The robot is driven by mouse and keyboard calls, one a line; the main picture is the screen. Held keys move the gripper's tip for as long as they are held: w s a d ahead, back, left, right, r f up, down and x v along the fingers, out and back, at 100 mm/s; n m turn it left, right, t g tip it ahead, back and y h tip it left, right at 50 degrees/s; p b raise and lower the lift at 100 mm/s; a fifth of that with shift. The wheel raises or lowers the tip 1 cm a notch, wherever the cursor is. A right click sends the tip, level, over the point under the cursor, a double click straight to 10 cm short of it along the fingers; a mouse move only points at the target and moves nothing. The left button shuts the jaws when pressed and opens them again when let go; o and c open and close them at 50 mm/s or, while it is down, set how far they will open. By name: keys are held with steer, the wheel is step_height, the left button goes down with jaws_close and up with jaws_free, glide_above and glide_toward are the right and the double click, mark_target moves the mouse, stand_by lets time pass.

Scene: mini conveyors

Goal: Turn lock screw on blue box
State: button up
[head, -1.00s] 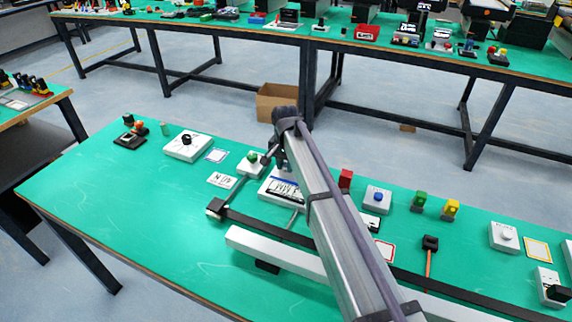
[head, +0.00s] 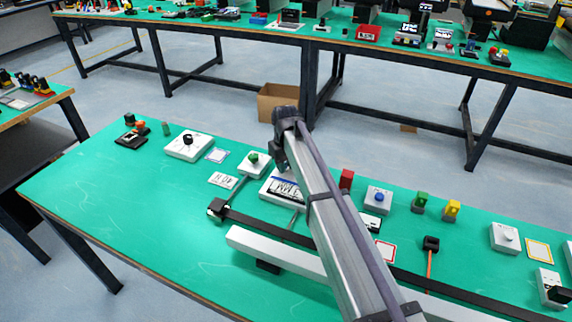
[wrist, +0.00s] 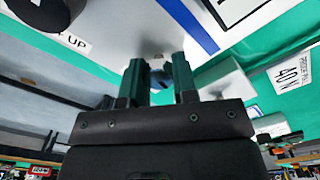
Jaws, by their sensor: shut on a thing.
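The box with a blue stripe and printed label (head: 272,190) lies flat on the near green table, left of my arm, which hides its right part. In the wrist view its white face with the blue stripe (wrist: 186,24) fills the upper middle. My gripper (wrist: 155,72) has its two dark fingers closed around a small dark, bluish part, seemingly the lock screw, at that face. The fingers hide most of this part. In the head view my forearm hides the fingertips.
A white box with a green knob (head: 254,162) stands just left of the striped box. A red block (head: 346,178) and a white box with a blue knob (head: 377,198) stand to the right. A dark rail (head: 265,229) runs in front.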

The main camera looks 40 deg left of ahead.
steer(key=shift+s+n, duration=0.1)
steer(key=shift+n, duration=2.1)
steer(key=o, duration=0.9)
step_height(320, 180, up, 11)
steer(key=p, duration=1.1)
steer(key=shift+f, duration=0.15)
